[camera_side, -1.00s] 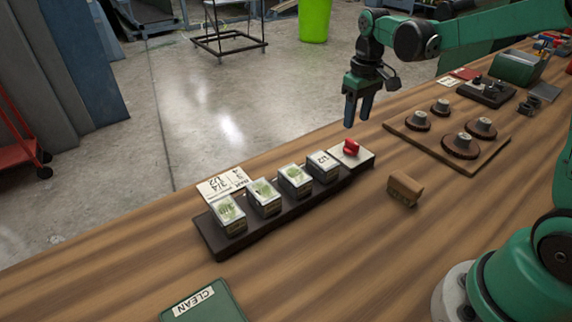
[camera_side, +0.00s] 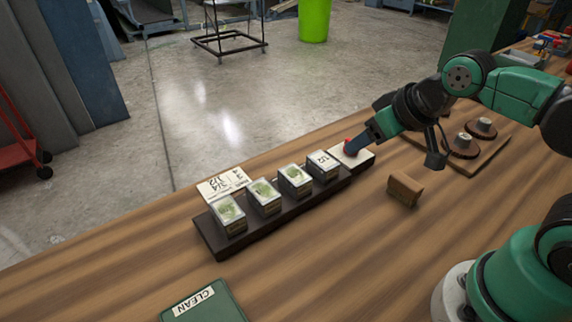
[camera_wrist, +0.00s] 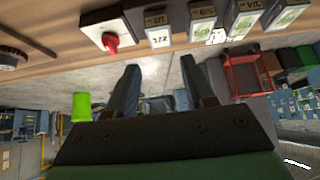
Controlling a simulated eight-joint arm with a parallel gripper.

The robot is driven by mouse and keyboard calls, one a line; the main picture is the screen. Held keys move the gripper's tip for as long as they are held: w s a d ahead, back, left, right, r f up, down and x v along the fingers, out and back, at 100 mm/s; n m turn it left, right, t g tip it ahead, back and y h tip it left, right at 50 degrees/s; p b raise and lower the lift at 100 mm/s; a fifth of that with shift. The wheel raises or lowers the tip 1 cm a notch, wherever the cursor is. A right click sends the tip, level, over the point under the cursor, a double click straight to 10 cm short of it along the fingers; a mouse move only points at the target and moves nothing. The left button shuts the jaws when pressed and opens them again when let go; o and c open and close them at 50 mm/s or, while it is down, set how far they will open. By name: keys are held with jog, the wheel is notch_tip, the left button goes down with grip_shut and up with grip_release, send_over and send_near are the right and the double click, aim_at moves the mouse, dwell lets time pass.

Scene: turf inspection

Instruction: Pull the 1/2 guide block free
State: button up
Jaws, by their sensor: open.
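The 1/2 guide block (camera_side: 322,165) is a small block with a white top marked 1/2. It sits at the right end of a row of blocks on a dark rack (camera_side: 262,228); it also shows in the wrist view (camera_wrist: 159,37). A red knob (camera_wrist: 111,41) on a white plate (camera_side: 363,158) is beside it at the rack's end. My gripper (camera_side: 353,149) is tilted low at the knob, to the right of the 1/2 block. Its fingers (camera_wrist: 160,75) are apart with nothing between them. Whether a finger touches the knob is unclear.
Other guide blocks (camera_side: 295,180) with greenish tops fill the rack. A number card (camera_side: 223,183) lies behind it. A brown block (camera_side: 404,189) stands right of the rack. A green CLEAN pad (camera_side: 205,303) lies in front. A board with round pieces (camera_side: 487,163) is partly hidden by my arm.

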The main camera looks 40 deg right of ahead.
jog(key=o, duration=0.6)
jog(key=shift+w, duration=0.1)
jog(key=shift+c, duration=0.2)
jog(key=shift+o, duration=0.2)
jog(key=shift+w+r+g, duration=0.15)
jog(key=shift+w+g, duration=0.1)
jog(key=shift+g, duration=0.05)
jog(key=g, duration=0.6)
send_over(323, 159)
jog(key=f, duration=0.4)
jog(key=shift+s+f, duration=0.15)
jog(key=shift+s, duration=0.1)
jog(key=shift+w+f+g, duration=0.25)
jog(key=shift+f+g, duration=0.05)
jog(key=shift+f, duration=3.05)
jog(key=shift+r, duration=0.1)
grip_shut()
